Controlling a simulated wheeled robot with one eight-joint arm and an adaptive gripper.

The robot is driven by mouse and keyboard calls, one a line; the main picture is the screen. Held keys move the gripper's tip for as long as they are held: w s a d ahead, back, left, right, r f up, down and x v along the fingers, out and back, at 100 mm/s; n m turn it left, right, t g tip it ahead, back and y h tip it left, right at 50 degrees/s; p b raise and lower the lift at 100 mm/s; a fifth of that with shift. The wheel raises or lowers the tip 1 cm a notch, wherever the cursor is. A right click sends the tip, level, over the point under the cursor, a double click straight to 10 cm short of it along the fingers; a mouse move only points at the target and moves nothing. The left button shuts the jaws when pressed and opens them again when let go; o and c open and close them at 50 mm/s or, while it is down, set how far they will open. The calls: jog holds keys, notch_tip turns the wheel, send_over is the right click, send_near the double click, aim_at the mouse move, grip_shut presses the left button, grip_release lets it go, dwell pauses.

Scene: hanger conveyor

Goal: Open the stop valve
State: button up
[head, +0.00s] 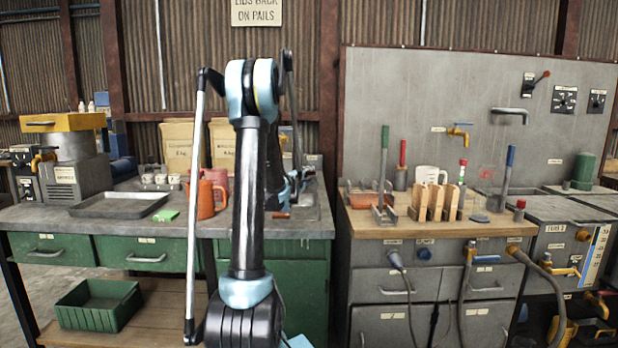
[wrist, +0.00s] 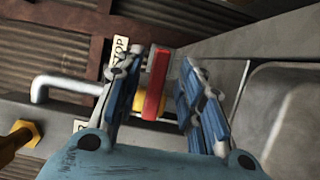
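The stop valve shows in the wrist view as a red handle (wrist: 156,84) on a yellow body, beside a label reading STOP (wrist: 120,48). The handle stands between the two blue-padded fingers of my gripper (wrist: 157,68). The fingers are open, one on each side, with a narrow gap visible on both sides of the handle. A pale bent pipe (wrist: 66,86) runs in from the left near the valve. In the head view my arm hides the valve and most of my gripper.
A yellow fitting (wrist: 18,138) is at the wrist view's lower left. In the head view, an orange jug (head: 206,197) and a metal tray (head: 118,205) stand left of my arm. A wooden-topped bench (head: 370,224) with tools and a grey panel (head: 415,95) is at right.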

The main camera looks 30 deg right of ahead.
jog(key=shift+x, duration=1.3)
grip_shut()
jog(key=shift+w+a, duration=0.1)
jog(key=shift+a, duration=0.15)
